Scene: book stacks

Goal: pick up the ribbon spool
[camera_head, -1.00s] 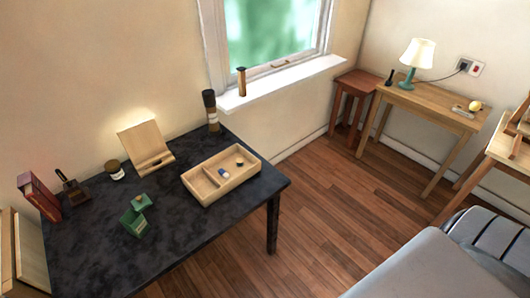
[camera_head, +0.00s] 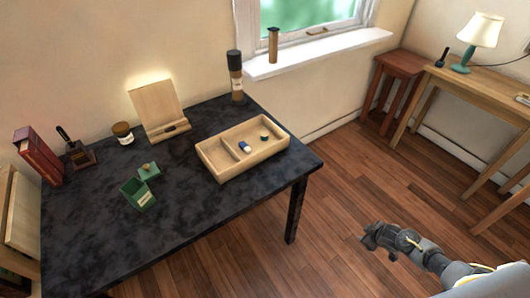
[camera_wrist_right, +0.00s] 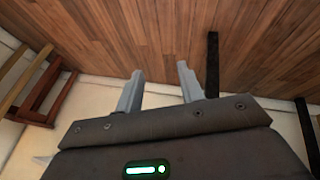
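Two small items lie in the divided wooden tray (camera_head: 222,176) on the dark table: a blue-and-white roll (camera_head: 245,147) near the divider and a dark, pale-topped round piece (camera_head: 264,136) to its right. Either could be the ribbon spool; they are too small to tell. My right gripper (camera_head: 368,238) is over the floor, right of the table and well away from the tray. In the right wrist view its fingers (camera_wrist_right: 160,70) are apart with nothing between them. My left gripper is not in view.
The dark table (camera_head: 215,225) also bears a green box (camera_head: 138,195), a small jar (camera_head: 122,133), a wooden stand (camera_head: 158,110), a tall dark-topped cylinder (camera_head: 235,75) and a red book (camera_head: 38,157). Open wooden floor (camera_head: 335,205) lies between table and arm.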

